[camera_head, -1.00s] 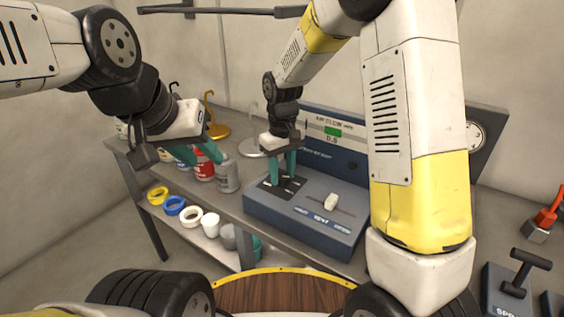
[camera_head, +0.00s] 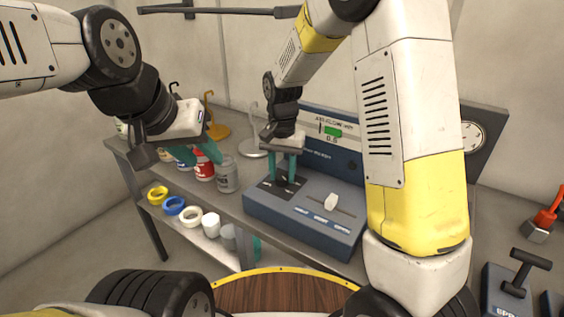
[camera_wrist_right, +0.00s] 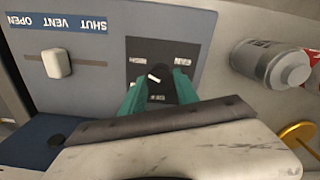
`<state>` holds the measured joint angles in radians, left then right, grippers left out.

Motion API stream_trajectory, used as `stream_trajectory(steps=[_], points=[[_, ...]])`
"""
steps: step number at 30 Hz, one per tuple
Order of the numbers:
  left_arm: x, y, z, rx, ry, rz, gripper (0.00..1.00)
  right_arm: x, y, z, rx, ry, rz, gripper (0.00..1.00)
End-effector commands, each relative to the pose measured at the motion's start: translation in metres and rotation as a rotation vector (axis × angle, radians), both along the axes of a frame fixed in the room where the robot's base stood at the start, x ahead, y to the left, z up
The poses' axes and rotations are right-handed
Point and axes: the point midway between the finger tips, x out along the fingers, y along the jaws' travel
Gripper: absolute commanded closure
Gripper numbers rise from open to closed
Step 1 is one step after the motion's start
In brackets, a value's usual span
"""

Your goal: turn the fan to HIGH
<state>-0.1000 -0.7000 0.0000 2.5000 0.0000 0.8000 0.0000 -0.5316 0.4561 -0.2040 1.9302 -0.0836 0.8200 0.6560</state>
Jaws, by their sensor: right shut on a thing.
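The fan control is a dark round knob (camera_wrist_right: 160,86) with a white pointer mark, on a black plate with small labels around it that I cannot read clearly. My right gripper (camera_head: 285,177) reaches down onto the left part of the blue-grey console (camera_head: 318,236). In the right wrist view its teal fingers (camera_wrist_right: 159,90) are on either side of the knob, shut on it. In the head view the knob is mostly hidden by the fingers. My left gripper (camera_head: 208,150) is in the air at the left, away from the console; its finger gap is unclear.
A white slider (camera_head: 331,202) labelled SHUT, VENT, OPEN is beside the knob plate. A display with a green band (camera_head: 333,131) stands behind. A grey can (camera_head: 228,175) and a red can (camera_head: 204,167) stand left of the console. A round gauge (camera_head: 470,137) is at the right.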

Motion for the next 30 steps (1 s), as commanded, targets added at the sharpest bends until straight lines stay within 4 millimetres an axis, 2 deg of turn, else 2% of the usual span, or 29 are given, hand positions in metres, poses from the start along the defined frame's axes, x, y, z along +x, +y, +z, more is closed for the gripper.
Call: stream_trajectory(steps=[9, 22, 23, 24, 26, 30], points=[[0.0, 0.0, 0.0, 0.0, 0.0, 0.0, 0.64, 0.0009, 0.0003, 0.001, 0.001, -0.003, -0.084, 1.0], [0.0, 0.0, 0.0, 0.0, 0.0, 0.0, 0.64, 0.0008, 0.0004, 0.001, 0.001, -0.002, -0.093, 1.0], [0.0, 0.0, 0.0, 0.0, 0.0, 0.0, 0.64, 0.0008, 0.0004, 0.001, 0.001, -0.002, -0.093, 0.61], [0.0, 0.0, 0.0, 0.0, 0.0, 0.0, 0.64, 0.0008, 0.0004, 0.001, 0.001, -0.002, -0.092, 0.53], [0.0, 0.0, 0.0, 0.0, 0.0, 0.0, 0.64, 0.0007, 0.0003, 0.0009, 0.001, -0.002, -0.092, 0.42], [0.0, 0.0, 0.0, 0.0, 0.0, 0.0, 0.64, 0.0005, 0.0002, 0.0005, 0.001, -0.001, -0.091, 0.41]])
